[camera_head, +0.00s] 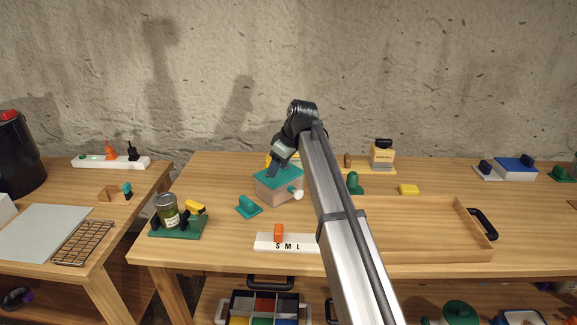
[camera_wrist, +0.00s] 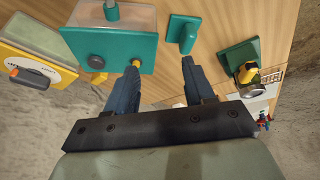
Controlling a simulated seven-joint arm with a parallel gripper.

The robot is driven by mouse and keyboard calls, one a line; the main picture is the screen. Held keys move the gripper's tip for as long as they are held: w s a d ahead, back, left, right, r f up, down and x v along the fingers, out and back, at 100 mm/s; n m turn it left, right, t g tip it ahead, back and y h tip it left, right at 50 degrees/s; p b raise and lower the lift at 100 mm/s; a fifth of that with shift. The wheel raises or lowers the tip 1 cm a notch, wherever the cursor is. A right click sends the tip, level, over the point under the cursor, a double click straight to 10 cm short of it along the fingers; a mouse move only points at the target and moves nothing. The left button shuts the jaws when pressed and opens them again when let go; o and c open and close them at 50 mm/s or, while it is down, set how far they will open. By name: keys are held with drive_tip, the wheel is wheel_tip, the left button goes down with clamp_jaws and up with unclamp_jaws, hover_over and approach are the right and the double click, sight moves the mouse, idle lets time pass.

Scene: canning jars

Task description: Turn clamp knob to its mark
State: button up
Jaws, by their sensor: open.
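My gripper (camera_head: 273,168) is open and empty, above the back left of a box with a teal top (camera_head: 278,181). In the wrist view its two fingers (camera_wrist: 160,68) point toward the teal panel (camera_wrist: 125,45), apart from each other with nothing between them. A small yellow knob (camera_wrist: 135,64) and a grey knob (camera_wrist: 97,62) sit on the panel's near side, the yellow one close to the left finger. A pale round knob (camera_head: 297,193) sticks out of the box's right side. I cannot tell which knob is the clamp knob; no mark is legible.
A green stand (camera_head: 180,228) holds a jar (camera_head: 167,212) beside a yellow part (camera_head: 195,207). A teal handle piece (camera_head: 248,206) lies left of the box. A white S M L strip (camera_head: 290,243) is in front. A yellow dial unit (camera_wrist: 38,68) stands near the panel.

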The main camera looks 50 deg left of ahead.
drive_tip(key=shift+w+d+f+m, duration=0.2)
drive_tip(key=shift+w+d, duration=0.2)
drive_tip(key=shift+w, duration=0.3)
drive_tip(key=shift+w+d+f+m, duration=0.1)
drive_tip(key=shift+w+d+m, duration=0.2)
drive_tip(key=shift+w, duration=0.35)
